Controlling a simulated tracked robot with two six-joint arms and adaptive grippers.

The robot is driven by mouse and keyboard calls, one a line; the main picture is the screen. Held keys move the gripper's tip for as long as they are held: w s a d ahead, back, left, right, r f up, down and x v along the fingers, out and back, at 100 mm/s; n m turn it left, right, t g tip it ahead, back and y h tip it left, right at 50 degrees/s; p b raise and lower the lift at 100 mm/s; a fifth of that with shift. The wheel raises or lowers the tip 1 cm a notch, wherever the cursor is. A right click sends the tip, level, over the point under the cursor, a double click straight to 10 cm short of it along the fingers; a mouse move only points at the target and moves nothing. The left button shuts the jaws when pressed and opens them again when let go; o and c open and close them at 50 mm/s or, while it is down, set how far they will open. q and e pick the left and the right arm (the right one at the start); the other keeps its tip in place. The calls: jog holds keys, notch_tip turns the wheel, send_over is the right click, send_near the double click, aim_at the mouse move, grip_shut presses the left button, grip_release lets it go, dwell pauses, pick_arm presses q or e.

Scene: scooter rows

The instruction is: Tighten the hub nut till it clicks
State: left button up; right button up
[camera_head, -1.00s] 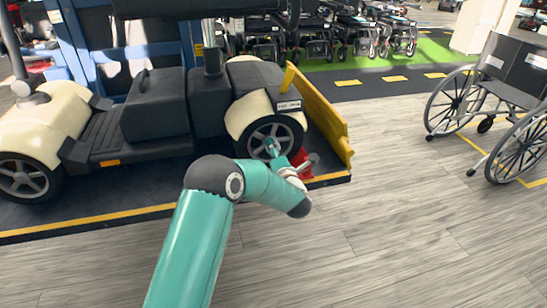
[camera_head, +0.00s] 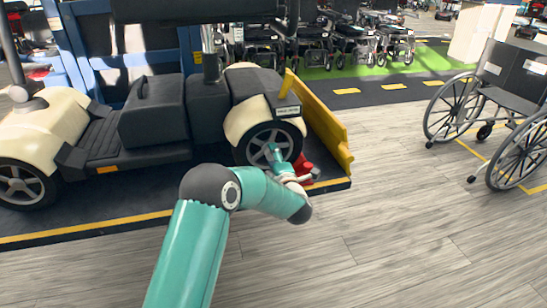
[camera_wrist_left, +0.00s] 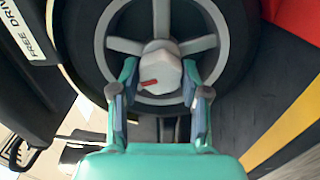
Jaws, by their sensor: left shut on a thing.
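The hub nut (camera_wrist_left: 161,68) is a pale grey hexagonal nut with a red mark on its face, at the centre of a spoked scooter wheel (camera_wrist_left: 88,40). In the head view this is the cream scooter's right wheel (camera_head: 256,137). My left gripper (camera_wrist_left: 160,80) is shut on the nut, one finger on each side of it. In the head view the left gripper (camera_head: 273,154) reaches to the wheel's centre, and the nut is hidden there. The red mark points to the lower left in the wrist view. My right gripper is not in view.
The scooter stands on a dark platform with a yellow edge stripe (camera_head: 95,228). A yellow side panel (camera_head: 322,120) rises right of the wheel, and a red part (camera_head: 305,167) sits beside the gripper. A wheelchair (camera_head: 510,80) stands far right. The floor between is clear.

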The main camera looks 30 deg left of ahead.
pick_arm(q)
jog(key=shift+s+f, duration=0.1)
jog(key=shift+f, duration=0.2)
dwell(0.4)
jog(key=o, duration=0.8)
jog(key=shift+o, duration=1.6)
jog(key=shift+r, duration=0.1)
jog(key=v, duration=1.2)
